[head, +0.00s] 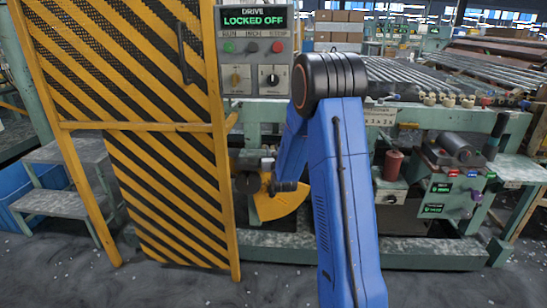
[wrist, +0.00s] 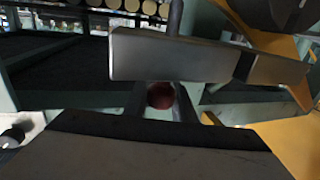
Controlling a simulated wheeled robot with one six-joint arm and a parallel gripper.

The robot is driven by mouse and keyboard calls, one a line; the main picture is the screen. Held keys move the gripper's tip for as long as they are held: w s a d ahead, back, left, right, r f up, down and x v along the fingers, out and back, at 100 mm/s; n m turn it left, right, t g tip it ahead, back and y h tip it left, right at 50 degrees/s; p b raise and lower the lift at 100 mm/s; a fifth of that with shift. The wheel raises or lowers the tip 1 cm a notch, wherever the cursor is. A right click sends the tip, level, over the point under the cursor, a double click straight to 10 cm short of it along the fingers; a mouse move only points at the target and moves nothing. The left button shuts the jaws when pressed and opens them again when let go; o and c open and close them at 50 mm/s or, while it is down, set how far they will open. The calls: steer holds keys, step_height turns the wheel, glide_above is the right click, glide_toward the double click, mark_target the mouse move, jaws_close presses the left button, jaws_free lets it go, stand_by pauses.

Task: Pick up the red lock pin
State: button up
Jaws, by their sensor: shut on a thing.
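In the wrist view, the two grey fingers of my gripper (wrist: 168,98) lie above and below a small dark-red round piece (wrist: 160,96), which I take to be the red lock pin. My gripper is shut on it. Only its rounded red end shows; the rest is hidden or in shadow. In the head view, my blue arm reaches down in front of the machine, with its dark wrist beside a yellow curved part (head: 284,206). I cannot make out the pin or the fingertips there.
A yellow-and-black striped guard door (head: 130,100) stands at the left. A control panel (head: 255,50) reads "LOCKED OFF" above my wrist. A red cylinder (head: 393,165) and a green valve box (head: 450,195) stand at the right. Grey steps (head: 62,200) are at far left.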

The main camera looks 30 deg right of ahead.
step_height(320, 180, up, 10)
stand_by(0.6)
steer(key=shift+w+a, duration=0.1)
